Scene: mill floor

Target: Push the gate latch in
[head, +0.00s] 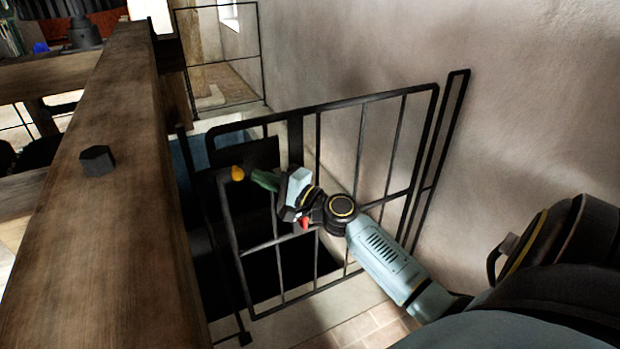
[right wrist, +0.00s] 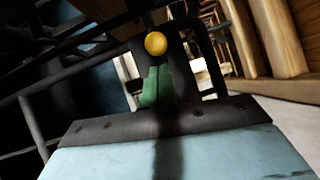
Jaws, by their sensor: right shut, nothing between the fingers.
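The black barred gate (head: 310,115) stands between the wooden beam and the wall. The gate latch shows as a round yellow knob (head: 238,173) at the gate's left side; it also shows in the right wrist view (right wrist: 155,44). My right gripper (head: 258,178) has its green fingers shut and empty, pointing at the knob. In the right wrist view the fingers (right wrist: 158,84) end just below the knob. I cannot tell whether they touch it. The rest of the latch is hard to make out against the dark bars. My left gripper is not in view.
A thick wooden beam (head: 110,200) with a black bolt head (head: 97,160) runs along the left. A plaster wall (head: 530,110) closes the right side. A dark opening lies behind the gate, and another black railing (head: 222,60) stands farther back.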

